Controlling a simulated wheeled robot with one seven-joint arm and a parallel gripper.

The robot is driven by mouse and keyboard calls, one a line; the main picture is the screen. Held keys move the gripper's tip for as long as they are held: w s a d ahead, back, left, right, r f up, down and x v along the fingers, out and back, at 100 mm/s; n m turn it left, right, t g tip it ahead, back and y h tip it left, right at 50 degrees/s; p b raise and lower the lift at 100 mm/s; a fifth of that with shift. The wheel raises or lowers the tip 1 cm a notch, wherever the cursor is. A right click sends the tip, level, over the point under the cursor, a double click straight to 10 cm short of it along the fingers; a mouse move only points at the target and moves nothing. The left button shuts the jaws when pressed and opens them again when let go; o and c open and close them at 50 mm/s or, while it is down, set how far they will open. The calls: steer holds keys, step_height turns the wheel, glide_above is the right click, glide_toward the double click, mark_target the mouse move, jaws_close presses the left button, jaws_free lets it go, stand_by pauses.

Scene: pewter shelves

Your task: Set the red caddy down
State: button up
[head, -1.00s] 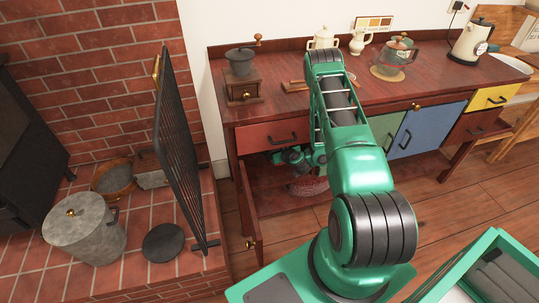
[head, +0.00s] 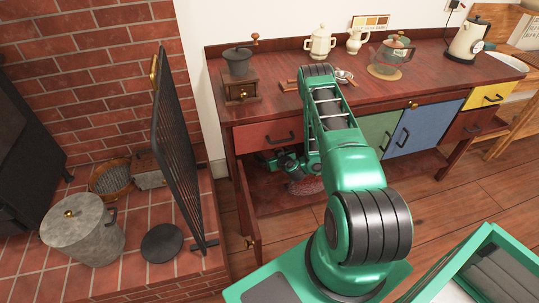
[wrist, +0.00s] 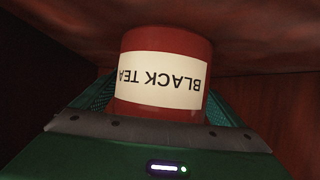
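The red caddy (wrist: 160,112) fills the middle of the wrist view. Its cream label reads BLACK TEA, upside down in that picture. My gripper (wrist: 160,85) has a green mesh-padded finger at each side of the caddy and appears closed on it. In the head view my gripper (head: 284,161) is low inside the open left compartment of the dark red sideboard (head: 290,110), under the red drawer. The caddy cannot be made out in the head view. Whether its base touches a surface is hidden.
The compartment's door (head: 247,205) stands open at the left. A black fire screen (head: 178,150) and a grey lidded bin (head: 85,232) are on the brick hearth. A coffee grinder (head: 240,80), cream pot (head: 319,43), glass teapot (head: 391,58) and kettle (head: 469,40) stand on top.

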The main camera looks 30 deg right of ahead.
stand_by(0.3)
steer(key=v, duration=0.8)
steer(key=shift+d, duration=0.25)
steer(key=shift+v, duration=2.05)
steer(key=shift+w+a, duration=0.1)
steer(key=shift+a, duration=0.05)
